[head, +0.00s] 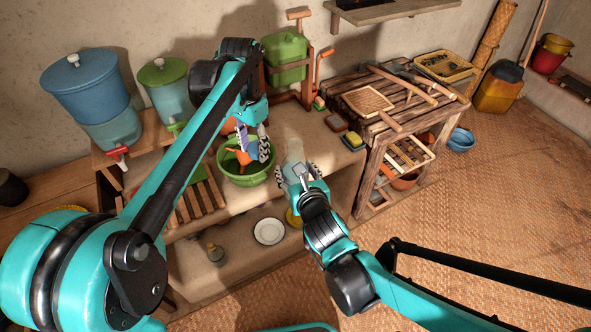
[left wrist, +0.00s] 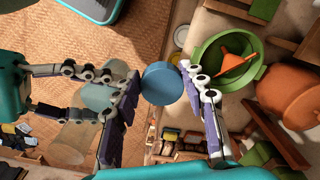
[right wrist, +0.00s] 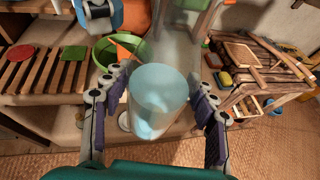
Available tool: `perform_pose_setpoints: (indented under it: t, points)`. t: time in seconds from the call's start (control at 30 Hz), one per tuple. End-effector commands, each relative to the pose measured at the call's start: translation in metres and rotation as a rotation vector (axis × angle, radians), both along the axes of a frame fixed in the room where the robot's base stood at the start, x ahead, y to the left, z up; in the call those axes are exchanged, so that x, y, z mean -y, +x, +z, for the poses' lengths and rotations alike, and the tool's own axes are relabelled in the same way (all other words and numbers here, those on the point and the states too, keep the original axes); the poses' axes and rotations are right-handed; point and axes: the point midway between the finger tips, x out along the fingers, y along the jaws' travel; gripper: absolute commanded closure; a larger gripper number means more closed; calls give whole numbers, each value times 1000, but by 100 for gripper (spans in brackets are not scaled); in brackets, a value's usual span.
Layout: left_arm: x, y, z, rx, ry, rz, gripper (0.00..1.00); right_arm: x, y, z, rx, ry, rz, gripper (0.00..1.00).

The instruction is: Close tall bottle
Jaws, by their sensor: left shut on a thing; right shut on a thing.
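My left gripper (head: 250,150) is above the green basin, to the left of the bottle. In the left wrist view a round blue lid (left wrist: 163,83) is held between the left gripper's fingertips, apart from the bottle.
A green basin (head: 264,177) with an orange funnel (left wrist: 234,64) stands on the bench. A white plate (head: 269,231) lies on the lower ledge. A wooden rack (head: 380,125) with tools stands to the right. The woven floor (head: 500,210) at the right is open.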

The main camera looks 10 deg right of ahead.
Motion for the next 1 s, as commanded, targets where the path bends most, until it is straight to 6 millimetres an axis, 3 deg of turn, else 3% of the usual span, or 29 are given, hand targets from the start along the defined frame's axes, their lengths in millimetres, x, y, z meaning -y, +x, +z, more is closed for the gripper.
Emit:
perform_pose_setpoints:
  t: [0.2, 0.33, 0.4, 0.6, 1.0]
  points:
    - [42, -21, 75, 0, 0, -221, 69, 0, 0, 0, 1, 0, 0, 94]
    - [60, -36, 109, 0, 0, -318, 69, 0, 0, 0, 1, 0, 0, 94]
    - [71, -44, 119, 0, 0, -286, 69, 0, 0, 0, 1, 0, 0, 94]
    - [87, -56, 136, 0, 0, -242, 69, 0, 0, 0, 1, 0, 0, 94]
    - [88, -57, 137, 0, 0, -233, 69, 0, 0, 0, 1, 0, 0, 94]
